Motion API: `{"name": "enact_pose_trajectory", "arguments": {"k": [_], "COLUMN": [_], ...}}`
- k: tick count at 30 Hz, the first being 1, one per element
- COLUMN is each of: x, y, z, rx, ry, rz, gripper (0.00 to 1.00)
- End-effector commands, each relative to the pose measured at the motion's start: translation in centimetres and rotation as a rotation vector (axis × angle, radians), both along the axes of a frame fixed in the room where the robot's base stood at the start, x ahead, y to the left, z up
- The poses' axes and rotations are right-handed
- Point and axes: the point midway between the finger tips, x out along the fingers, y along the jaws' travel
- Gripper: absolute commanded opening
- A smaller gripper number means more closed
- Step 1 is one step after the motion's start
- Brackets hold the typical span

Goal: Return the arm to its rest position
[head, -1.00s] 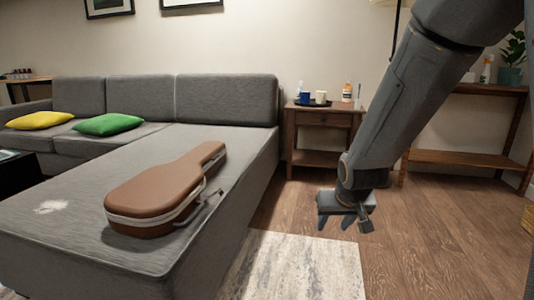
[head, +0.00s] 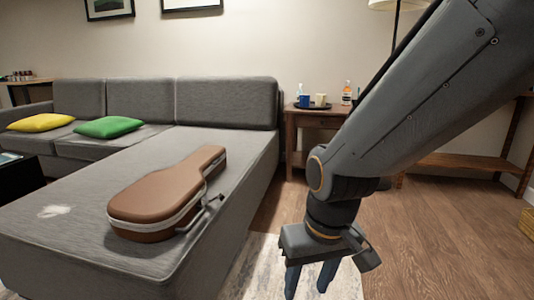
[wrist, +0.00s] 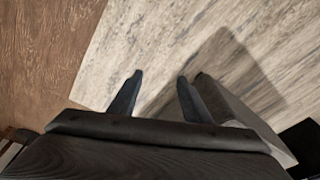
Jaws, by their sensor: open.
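My gripper (head: 307,280) hangs from my arm at the lower right of the head view, fingers pointing down. It is open and empty, over the light rug and to the right of the sofa's near end. In the wrist view my gripper's two fingers (wrist: 158,80) stand apart with only the rug between them. The arm reaches down from the upper right of the head view and covers part of the room behind it.
A brown guitar case (head: 165,195) lies on the grey sofa (head: 60,250). A wooden side table (head: 315,119) bears a blue mug (head: 304,101) and a bottle (head: 347,92). A low wooden shelf (head: 465,161) stands at the right. The light rug (head: 262,255) and wood floor (head: 440,230) look clear.

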Motion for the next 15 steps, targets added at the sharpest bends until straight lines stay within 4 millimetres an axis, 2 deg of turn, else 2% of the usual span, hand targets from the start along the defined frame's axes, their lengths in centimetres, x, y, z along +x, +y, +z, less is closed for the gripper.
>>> {"name": "enact_pose_trajectory", "arguments": {"k": [1, 6, 15], "x": [-1.4, -4.8, -9.4], "y": [1.7, 4.9, 8.0], "z": [1.3, 3.5, 6.0], "rx": [0.007, 0.02, 0.034], "ry": [0.007, 0.042, 0.082], "rz": [0.048, 0.15, 0.271], "gripper": [0.44, 0.44, 0.44]}}
